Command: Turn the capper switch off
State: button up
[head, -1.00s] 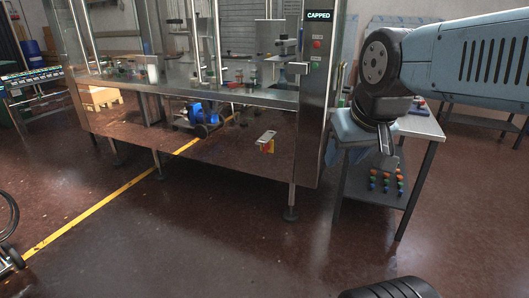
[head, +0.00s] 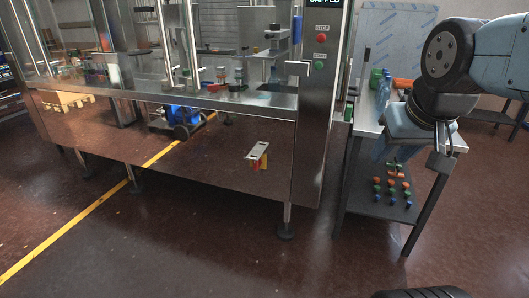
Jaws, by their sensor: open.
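The steel capper machine (head: 215,101) stands at left and centre, with glass above and a shiny brown lower panel. On that panel is a small pale plate (head: 257,150) with a red and yellow switch (head: 263,162) at its lower edge; its setting is too small to tell. The machine's right column carries a red STOP button (head: 322,38) and a green START button (head: 318,65). My gripper (head: 436,176) hangs at the right, open and empty, fingers downward, in front of the side table and well right of the switch.
A side table (head: 365,118) holds bottles and a green item; its lower shelf (head: 372,208) carries several coloured caps. A machine foot (head: 285,231) stands below the column. A yellow floor line (head: 75,220) runs at left. The floor in front of the machine is clear.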

aim_at(256, 164)
jog(key=u, duration=0.25)
jog(key=i, duration=1)
jog(key=u, duration=0.75)
jog(key=k, duration=0.75)
jog(key=u, duration=0.2)
jog(key=i, duration=0.8)
jog(key=z, duration=0.1)
